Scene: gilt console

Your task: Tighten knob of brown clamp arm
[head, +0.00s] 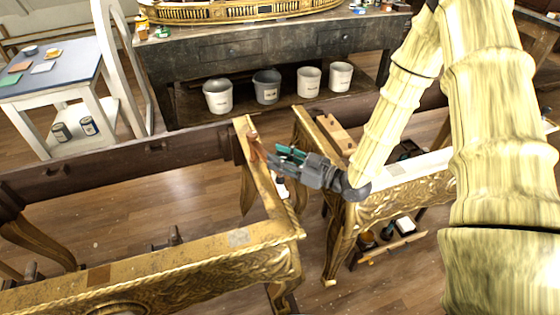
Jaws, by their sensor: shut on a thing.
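The brown clamp arm (254,146) is a small reddish-brown piece at the end rail of the gilt console frame (268,235). My gripper (280,156) reaches in from the right, with its fingers at the right side of the brown piece. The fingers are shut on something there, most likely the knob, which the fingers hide. A teal-green part (291,151) shows along the gripper. At this size I cannot tell the knob's turn or how the clamp sits on the rail.
A second gilt frame section (405,195) stands close on the right, across a narrow gap. A dark workbench (240,48) with white and grey buckets (218,96) below stands behind. A white table (47,80) is at the left. Wooden floor shows between.

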